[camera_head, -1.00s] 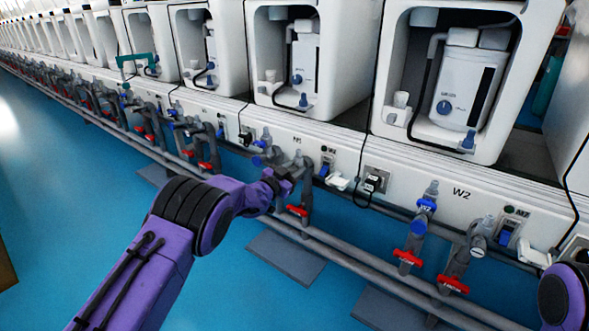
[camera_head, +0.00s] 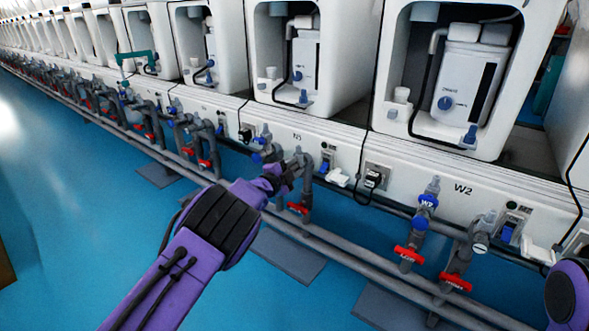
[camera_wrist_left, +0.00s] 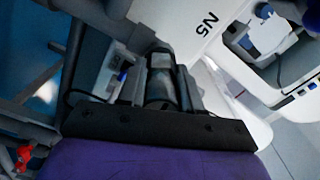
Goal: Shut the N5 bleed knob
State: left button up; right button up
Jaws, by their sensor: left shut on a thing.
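The N5 label (camera_head: 297,136) is on the white panel, above grey pipework with a blue valve and a red handle (camera_head: 298,208). My left gripper (camera_head: 284,176) is at this pipework. In the left wrist view, its dark fingers (camera_wrist_left: 163,85) are shut around a small grey piece between them, apparently the N5 bleed knob (camera_wrist_left: 160,62). The fingers hide most of it, so its turn angle cannot be told. The N5 label also shows in the left wrist view (camera_wrist_left: 210,19). My right gripper is out of view; only a purple part of my right arm shows at lower right.
The W2 station (camera_head: 463,189) to the right has a blue valve (camera_head: 428,201) and red handles. Long grey pipes (camera_head: 330,243) run below.

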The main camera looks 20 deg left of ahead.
pick_arm(q)
jog(key=shift+f+m, duration=0.1)
jog(key=shift+m, duration=0.6)
jog(key=shift+a, duration=0.1)
jog(key=o, duration=1)
jog(key=shift+o, duration=0.2)
